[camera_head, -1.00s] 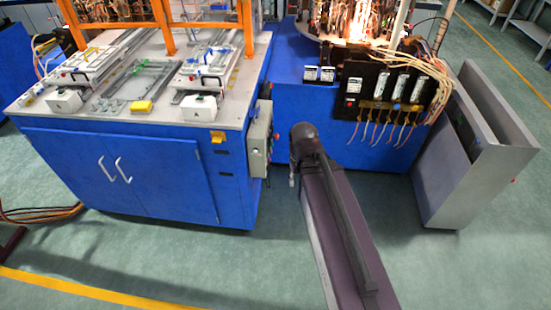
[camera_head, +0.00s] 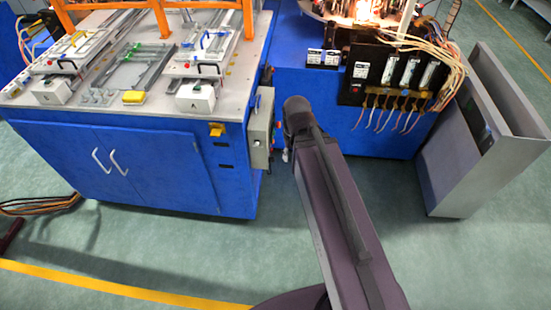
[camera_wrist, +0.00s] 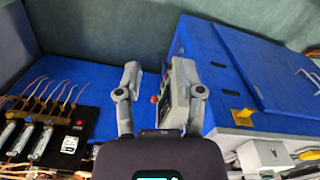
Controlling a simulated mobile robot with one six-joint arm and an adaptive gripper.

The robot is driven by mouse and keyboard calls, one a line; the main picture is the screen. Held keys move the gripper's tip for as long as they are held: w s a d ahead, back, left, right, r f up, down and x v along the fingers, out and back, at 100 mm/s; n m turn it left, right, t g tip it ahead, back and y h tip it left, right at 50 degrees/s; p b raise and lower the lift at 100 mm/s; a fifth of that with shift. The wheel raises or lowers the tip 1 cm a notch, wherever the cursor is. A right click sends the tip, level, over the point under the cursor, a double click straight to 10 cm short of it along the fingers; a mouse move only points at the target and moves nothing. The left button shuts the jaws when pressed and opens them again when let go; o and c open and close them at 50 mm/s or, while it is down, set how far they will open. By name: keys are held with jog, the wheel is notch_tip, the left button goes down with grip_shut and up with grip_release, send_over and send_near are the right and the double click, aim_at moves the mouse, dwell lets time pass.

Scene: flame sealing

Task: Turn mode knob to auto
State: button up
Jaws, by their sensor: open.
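A grey control box (camera_head: 260,138) is mounted on the right side of the blue cabinet. In the head view a small red control (camera_head: 273,131) sticks out from its face. The wrist view shows the box (camera_wrist: 181,85) behind the right finger, with red and green controls on its edge-on face. I cannot tell which control is the mode knob, nor its setting. My gripper (camera_wrist: 162,80) is open and empty, its two fingers apart. Its right finger overlaps the box in the picture; contact cannot be told. In the head view my arm mostly hides the gripper.
A second blue machine (camera_head: 330,98) with wires and a black panel is behind my arm. A grey bin (camera_head: 455,160) stands right.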

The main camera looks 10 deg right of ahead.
jog(key=shift+a, duration=0.1)
jog(key=n+t+y+b, duration=0.5)
jog(key=n+y+b, duration=1.1)
jog(key=b, duration=4.1)
send_near(272, 160)
jog(key=s+d+m+y, duration=0.1)
jog(key=d, duration=0.4)
jog(key=shift+a+f, duration=0.15)
jog(key=shift+f, duration=0.3)
jog(key=shift+a, duration=0.2)
jog(key=x, duration=1.3)
jog(key=shift+w+a+r, duration=0.15)
jog(key=shift+w, duration=0.1)
